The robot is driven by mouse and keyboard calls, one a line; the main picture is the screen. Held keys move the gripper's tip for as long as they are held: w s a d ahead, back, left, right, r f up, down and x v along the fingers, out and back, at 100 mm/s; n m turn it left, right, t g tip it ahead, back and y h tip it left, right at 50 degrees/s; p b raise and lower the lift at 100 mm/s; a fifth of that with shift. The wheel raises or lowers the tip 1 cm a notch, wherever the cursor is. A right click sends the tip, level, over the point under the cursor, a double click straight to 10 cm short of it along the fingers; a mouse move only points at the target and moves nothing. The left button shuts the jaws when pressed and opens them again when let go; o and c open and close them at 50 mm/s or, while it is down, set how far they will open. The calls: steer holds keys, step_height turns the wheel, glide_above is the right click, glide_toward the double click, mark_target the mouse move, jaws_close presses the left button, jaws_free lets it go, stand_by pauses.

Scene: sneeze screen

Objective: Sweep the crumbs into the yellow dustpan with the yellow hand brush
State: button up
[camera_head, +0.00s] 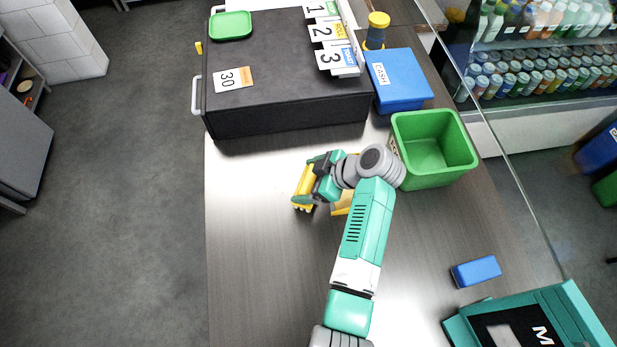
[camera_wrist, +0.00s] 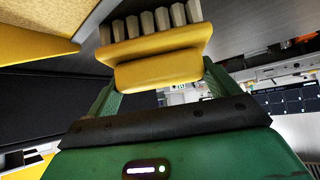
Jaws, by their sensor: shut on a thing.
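The yellow hand brush (camera_head: 302,188) is held in my gripper (camera_head: 310,184), over the middle of the dark counter. In the wrist view the brush (camera_wrist: 158,68) sits between the two fingers of my gripper (camera_wrist: 160,78), with its pale bristle tufts pointing to the top of the picture. The yellow dustpan (camera_head: 341,206) is just right of the brush, mostly hidden under my arm. A yellow surface that looks like the dustpan (camera_wrist: 35,43) fills the upper left of the wrist view, apart from the brush. I cannot make out any crumbs.
A green bin (camera_head: 430,178) stands right of my arm. A black case (camera_head: 285,120) stands behind, with a blue cash box (camera_head: 400,80) beside it. A blue block (camera_head: 476,271) lies at the right, near a glass screen. The counter's front left is clear.

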steer(key=shift+f, duration=0.1)
step_height(320, 180, up, 6)
steer(key=p, duration=0.4)
stand_by(0.6)
